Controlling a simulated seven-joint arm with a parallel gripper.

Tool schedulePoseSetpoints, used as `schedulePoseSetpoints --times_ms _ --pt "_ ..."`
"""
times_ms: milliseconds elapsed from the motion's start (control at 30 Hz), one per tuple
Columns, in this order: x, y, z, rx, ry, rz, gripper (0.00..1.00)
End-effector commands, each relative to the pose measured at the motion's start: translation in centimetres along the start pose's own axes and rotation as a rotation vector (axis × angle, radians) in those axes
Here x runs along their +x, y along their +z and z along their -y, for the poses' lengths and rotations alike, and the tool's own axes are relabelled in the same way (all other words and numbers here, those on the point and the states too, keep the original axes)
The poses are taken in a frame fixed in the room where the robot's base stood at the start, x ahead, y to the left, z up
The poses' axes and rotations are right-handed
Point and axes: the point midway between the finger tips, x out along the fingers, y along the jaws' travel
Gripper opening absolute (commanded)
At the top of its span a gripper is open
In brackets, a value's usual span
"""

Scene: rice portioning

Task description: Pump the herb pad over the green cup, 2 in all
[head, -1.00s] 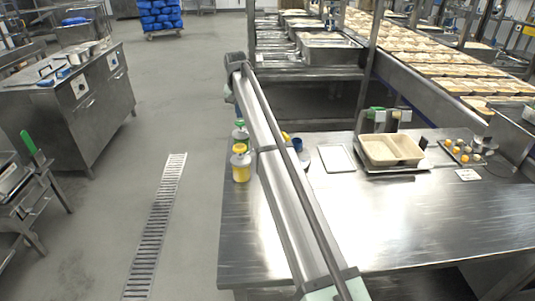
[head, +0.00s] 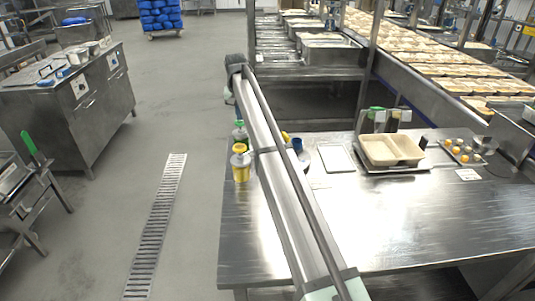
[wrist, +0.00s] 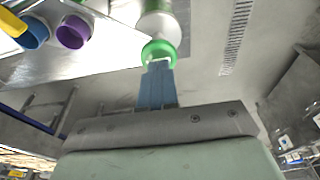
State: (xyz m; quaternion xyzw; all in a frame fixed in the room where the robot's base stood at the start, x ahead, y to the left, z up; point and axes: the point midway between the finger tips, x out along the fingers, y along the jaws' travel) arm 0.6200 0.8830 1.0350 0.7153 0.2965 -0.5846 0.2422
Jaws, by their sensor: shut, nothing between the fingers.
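A green-topped pump bottle (head: 241,132) stands at the table's left edge, behind the yellow one in the head view. In the wrist view a white bottle with a green top (wrist: 160,50) is at my fingertips. My gripper (wrist: 159,68) is shut and empty, its blue fingers overlapping the green top; I cannot tell if they press on it. I cannot make out a green cup. A blue cup (wrist: 36,34) and a purple cup (wrist: 73,33) stand left of the bottle in the wrist view.
A yellow pump bottle (head: 240,165) stands at the table's left edge. A white tray (head: 336,158), a beige two-part container (head: 392,150) and a tray with small yellow pieces (head: 463,151) are to the right. The table's front right (head: 430,220) is clear.

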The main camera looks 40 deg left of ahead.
Motion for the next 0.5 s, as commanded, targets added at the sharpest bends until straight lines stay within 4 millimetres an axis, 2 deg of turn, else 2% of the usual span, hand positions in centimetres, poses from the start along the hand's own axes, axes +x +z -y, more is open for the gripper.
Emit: schedulePoseSetpoints --times_ms 500 --pt "1.5 0.3 0.0 0.000 0.000 0.001 0.00"
